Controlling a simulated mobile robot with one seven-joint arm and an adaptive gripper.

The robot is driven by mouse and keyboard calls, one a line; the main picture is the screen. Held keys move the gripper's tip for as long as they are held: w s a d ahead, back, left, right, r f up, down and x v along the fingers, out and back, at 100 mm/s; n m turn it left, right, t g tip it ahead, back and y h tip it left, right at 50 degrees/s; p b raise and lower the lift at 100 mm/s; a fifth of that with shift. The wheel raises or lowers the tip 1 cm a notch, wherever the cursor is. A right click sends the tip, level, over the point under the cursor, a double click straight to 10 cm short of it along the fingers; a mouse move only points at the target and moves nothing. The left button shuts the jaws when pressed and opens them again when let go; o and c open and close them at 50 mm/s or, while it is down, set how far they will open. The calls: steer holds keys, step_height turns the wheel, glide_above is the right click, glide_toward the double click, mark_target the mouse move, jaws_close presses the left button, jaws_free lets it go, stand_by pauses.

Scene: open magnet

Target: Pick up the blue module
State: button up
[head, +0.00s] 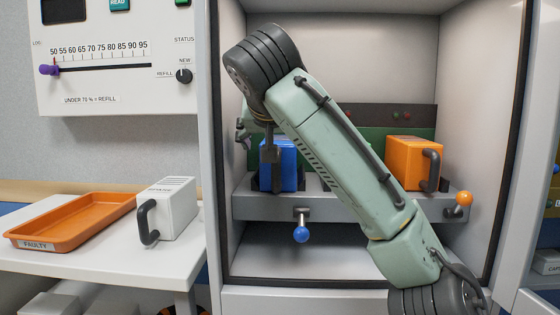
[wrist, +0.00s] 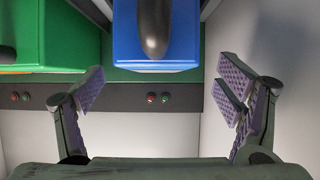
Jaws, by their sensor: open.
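The blue module (head: 290,168) stands upright in a grey rack inside the open cabinet, partly hidden by my gripper and arm. In the wrist view the blue module (wrist: 185,40) shows at the top middle with its dark handle (wrist: 154,25) pointing toward the camera. My gripper (wrist: 165,88) is open and empty, its purple-padded fingers spread wide, one on each side of the blue module in the picture. I see no contact with it. In the head view my gripper (head: 258,146) is largely hidden at the module's upper left.
A green module (wrist: 50,40) stands beside the blue one. An orange module (head: 405,160) sits at the rack's right. A blue-knobbed lever (head: 301,234) and an orange-knobbed one (head: 464,198) stick out. A white spare module (head: 170,210) and orange tray (head: 70,222) are on the left table.

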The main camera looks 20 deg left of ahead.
mark_target(278, 142)
steer(key=x, duration=0.5)
steer(key=shift+w+d+f+p, duration=0.1)
steer(key=shift+w+f+p, duration=0.05)
steer(key=shift+w+p, duration=0.2)
steer(key=shift+c, duration=0.3)
steer(key=c, duration=1.6)
